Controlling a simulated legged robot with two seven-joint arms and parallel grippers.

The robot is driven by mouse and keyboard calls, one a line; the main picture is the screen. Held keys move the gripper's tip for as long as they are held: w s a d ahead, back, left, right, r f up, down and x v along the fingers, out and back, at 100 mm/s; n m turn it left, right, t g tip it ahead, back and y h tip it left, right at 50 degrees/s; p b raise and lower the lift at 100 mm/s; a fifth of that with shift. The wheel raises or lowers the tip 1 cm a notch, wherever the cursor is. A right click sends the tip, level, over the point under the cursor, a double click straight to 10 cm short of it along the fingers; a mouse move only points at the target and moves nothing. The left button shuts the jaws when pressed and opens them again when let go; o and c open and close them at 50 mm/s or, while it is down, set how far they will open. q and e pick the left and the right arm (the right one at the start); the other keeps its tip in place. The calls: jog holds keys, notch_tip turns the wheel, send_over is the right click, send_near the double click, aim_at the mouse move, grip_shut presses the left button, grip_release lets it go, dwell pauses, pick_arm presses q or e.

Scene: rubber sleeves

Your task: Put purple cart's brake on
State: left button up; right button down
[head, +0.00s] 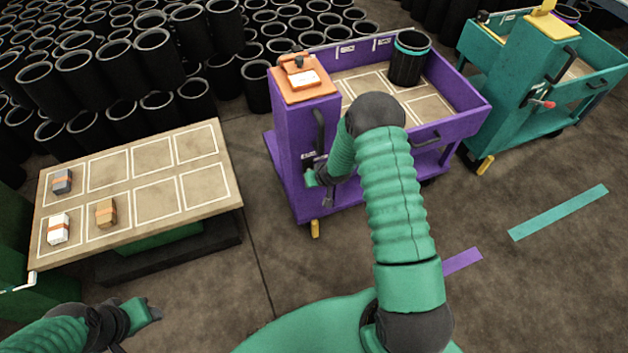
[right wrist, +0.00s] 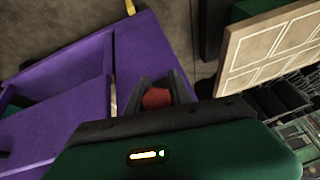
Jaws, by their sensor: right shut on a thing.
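The purple cart (head: 305,150) stands at the centre, with an orange clipboard (head: 300,77) on top of its end post. My right gripper (head: 328,196) is at the near face of this post, partly covered by my own arm in the head view. In the right wrist view the gripper (right wrist: 158,92) is shut on a red knob (right wrist: 157,97), which looks like the end of the cart's brake lever. The lever's shaft and angle are hidden. My left gripper (head: 152,309) is low at the left, away from the cart; its finger gap is unclear.
A black sleeve with a teal band (head: 408,60) stands in the purple cart's tray. A teal cart (head: 520,75) with a red-tipped lever (head: 545,103) is at right. A table (head: 140,195) with small boxes is at left. Many black sleeves (head: 120,75) stand behind. The floor in front is clear.

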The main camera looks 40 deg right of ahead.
jog(key=c, duration=1.5)
grip_release()
jog(key=shift+w+d+r, duration=0.15)
jog(key=shift+w+r, duration=0.05)
jog(key=shift+w, duration=0.05)
jog(key=o, duration=0.4)
jog(key=shift+f, duration=0.15)
jog(key=shift+s, duration=0.1)
jog(key=p+v, duration=0.3)
jog(key=v, duration=1.3)
jog(key=shift+s+r+p, duration=0.2)
jog(key=shift+r+p, duration=0.05)
jog(key=shift+p, duration=0.1)
jog(key=shift+s+a+r+n+g+p, duration=0.6)
jog(key=shift+s+a+r+p, duration=0.3)
jog(key=shift+s+a+r, duration=1.45)
jog(key=shift+s+a+r+n+g+p, duration=0.45)
jog(key=shift+s+a+r+n+p, duration=0.8)
jog(key=shift+a+r, duration=1.85)
jog(key=shift+s+a+r+n+g+p, duration=0.15)
jog(key=shift+s+a+r+g+p, duration=0.4)
jog(key=shift+s+a+r, duration=2.15)
